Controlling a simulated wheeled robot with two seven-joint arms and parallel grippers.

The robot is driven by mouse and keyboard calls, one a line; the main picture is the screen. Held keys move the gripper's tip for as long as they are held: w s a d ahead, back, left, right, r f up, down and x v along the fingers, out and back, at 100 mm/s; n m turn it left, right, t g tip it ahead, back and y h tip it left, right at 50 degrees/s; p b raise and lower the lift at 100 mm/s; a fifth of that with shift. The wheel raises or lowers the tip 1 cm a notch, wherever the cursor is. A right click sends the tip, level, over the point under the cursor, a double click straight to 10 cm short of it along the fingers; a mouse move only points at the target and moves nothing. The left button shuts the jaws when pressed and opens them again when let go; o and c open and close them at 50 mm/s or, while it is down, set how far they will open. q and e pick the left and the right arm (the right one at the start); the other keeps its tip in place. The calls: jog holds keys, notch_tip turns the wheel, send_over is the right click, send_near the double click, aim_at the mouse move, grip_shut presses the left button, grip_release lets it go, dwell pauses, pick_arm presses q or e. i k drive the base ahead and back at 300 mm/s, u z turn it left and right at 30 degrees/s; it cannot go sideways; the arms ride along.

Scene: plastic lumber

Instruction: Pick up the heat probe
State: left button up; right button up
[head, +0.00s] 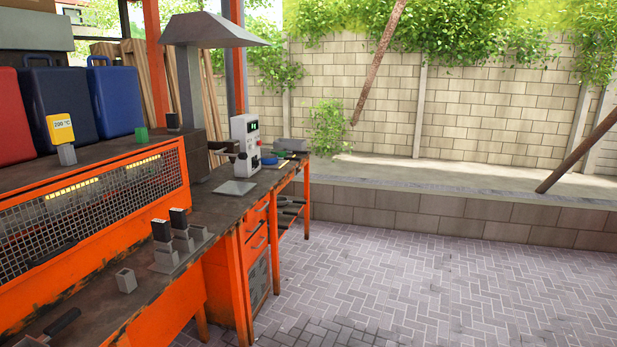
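A yellow block-shaped device marked "200 °C" (60,128) stands upright in a small grey holder (67,155) on the upper shelf of the orange workbench, at the left. It looks like the heat probe, though I cannot confirm this from its shape. Neither of my grippers is in view, and nothing is seen touching the device.
Red, dark blue and blue cases stand behind the device. The bench's lower ledge holds dark-topped pieces in grey holders (170,240) and an empty grey holder (125,280). A white machine (245,142) stands at the far end. The paved floor (430,280) at right is clear.

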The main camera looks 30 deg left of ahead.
aim_at(60, 126)
jog(key=i, duration=2.55)
jog(key=u, duration=2.75)
